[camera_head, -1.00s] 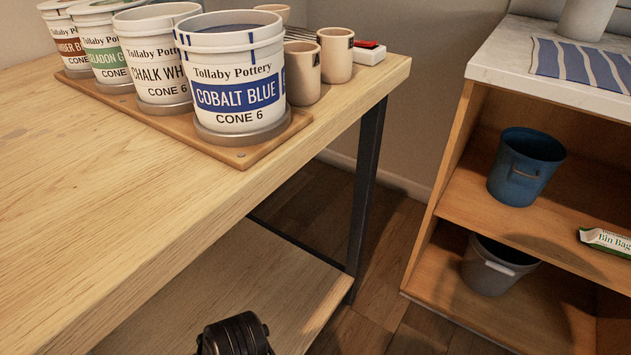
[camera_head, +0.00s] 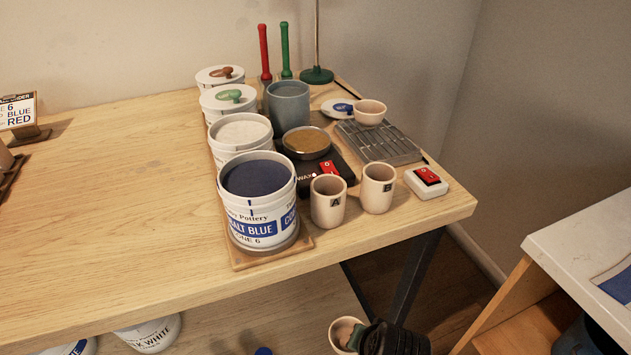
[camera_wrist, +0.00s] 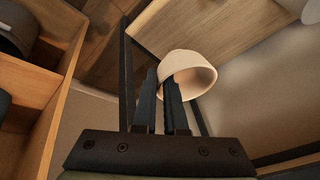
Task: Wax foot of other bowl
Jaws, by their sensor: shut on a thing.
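My gripper (camera_wrist: 166,92) is shut on the rim of a pale clay bowl (camera_wrist: 195,68). In the head view the held bowl (camera_head: 343,333) shows at the bottom edge, beside and below the table front, partly hidden by my dark gripper. Another small bowl (camera_head: 370,112) sits near the back of a ribbed metal rack (camera_head: 385,145) on the table. A round pan of brown wax (camera_head: 306,141) is on a black base marked WAX, with a red switch (camera_head: 328,169) at its front.
Cobalt blue bucket (camera_head: 258,190) and other glaze buckets stand in a row on a wooden board left of the wax pan. Cup A (camera_head: 328,202), cup B (camera_head: 378,189) and a white red-switched box (camera_head: 426,183) line the front right. The table's left is largely clear.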

